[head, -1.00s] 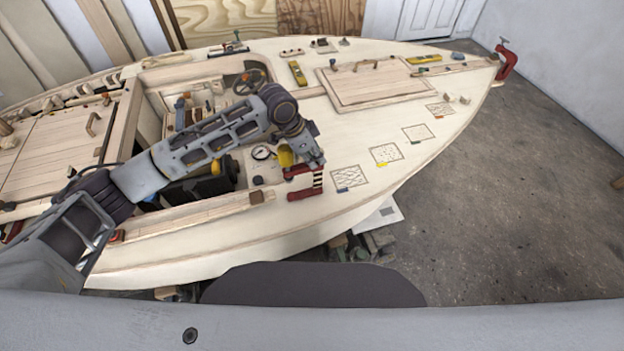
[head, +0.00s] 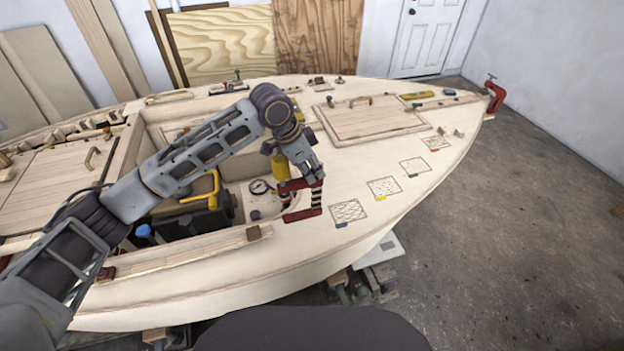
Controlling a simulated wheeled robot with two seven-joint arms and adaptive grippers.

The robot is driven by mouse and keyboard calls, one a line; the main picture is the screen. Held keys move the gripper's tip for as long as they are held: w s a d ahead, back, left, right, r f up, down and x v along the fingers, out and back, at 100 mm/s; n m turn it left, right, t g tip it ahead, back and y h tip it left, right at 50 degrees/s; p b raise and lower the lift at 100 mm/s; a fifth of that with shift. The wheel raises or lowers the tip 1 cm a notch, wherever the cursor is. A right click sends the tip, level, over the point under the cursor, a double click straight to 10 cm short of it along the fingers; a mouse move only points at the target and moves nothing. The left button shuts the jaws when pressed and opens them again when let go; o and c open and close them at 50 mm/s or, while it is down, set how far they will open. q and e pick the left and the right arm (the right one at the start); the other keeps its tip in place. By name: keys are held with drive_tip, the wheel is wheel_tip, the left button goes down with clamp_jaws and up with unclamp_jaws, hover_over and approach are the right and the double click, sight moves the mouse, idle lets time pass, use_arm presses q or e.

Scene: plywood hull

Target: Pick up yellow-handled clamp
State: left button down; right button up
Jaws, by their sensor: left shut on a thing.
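The yellow-handled clamp has a yellow handle (head: 280,166) and red jaws (head: 301,214), with a threaded-looking bar between the red ends. It is upright at the near edge of the cockpit opening, in the middle of the head view. My left gripper (head: 311,176) reaches over from the left and is shut on the clamp near its upper red part. The fingertips partly hide it. I cannot tell whether the lower jaw touches the deck. My right gripper is not in view.
The pale plywood hull (head: 270,262) fills the middle. Patterned squares (head: 348,210) lie right of the clamp. A gauge (head: 259,187) and a dark engine-like block with a yellow pipe (head: 205,186) sit in the cockpit. Another red clamp (head: 495,97) is at the bow. Floor at right is clear.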

use_arm(q)
drive_tip(key=shift+r, duration=0.65)
drive_tip(key=shift+r, duration=0.2)
